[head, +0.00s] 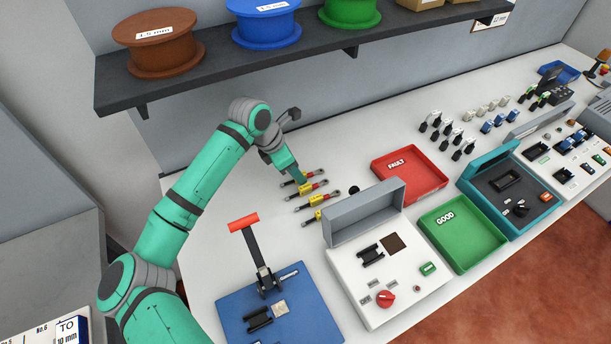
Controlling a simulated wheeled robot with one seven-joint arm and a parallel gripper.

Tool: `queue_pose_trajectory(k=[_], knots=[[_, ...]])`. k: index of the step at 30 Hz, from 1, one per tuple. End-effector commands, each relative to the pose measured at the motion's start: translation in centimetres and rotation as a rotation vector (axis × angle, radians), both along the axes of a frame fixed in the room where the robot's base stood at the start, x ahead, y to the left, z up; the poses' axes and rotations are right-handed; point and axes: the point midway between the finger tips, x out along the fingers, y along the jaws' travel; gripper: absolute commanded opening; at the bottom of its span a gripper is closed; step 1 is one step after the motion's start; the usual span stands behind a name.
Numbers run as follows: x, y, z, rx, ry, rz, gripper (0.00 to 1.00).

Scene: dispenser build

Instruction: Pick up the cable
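Several short cables with metal lug ends and yellow and red sleeves lie side by side on the white bench. The far cable (317,174) is partly hidden behind my gripper's fingers. The middle cable (313,195) and the near cable (321,213) lie just in front of it, clear of the gripper. My gripper (301,180) points down at the far cable, with its tip at or just above it. I cannot tell whether the fingers touch the cable, or whether they are open or shut.
A red FAULT tray (440,182) and a green GOOD tray (495,247) stand to the right. A white tester box (360,290) and a blue base with a red-handled lever press (240,222) are in front. A dark shelf (220,75) with wire spools overhangs the back.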

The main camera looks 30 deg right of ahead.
Motion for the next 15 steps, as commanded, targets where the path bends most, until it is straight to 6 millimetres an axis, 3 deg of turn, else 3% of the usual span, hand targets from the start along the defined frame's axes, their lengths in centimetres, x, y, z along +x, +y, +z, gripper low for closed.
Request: queue_pose_trajectory(k=[4, 11, 15], knots=[[-0.3, -1.2, -1.5, -0.001, 0.001, -0.009, 0.36], [-0.5, -1.6, -1.7, 0.000, -0.001, -0.015, 0.36], [-0.5, -1.6, -1.7, 0.000, 0.000, -0.016, 0.02]])
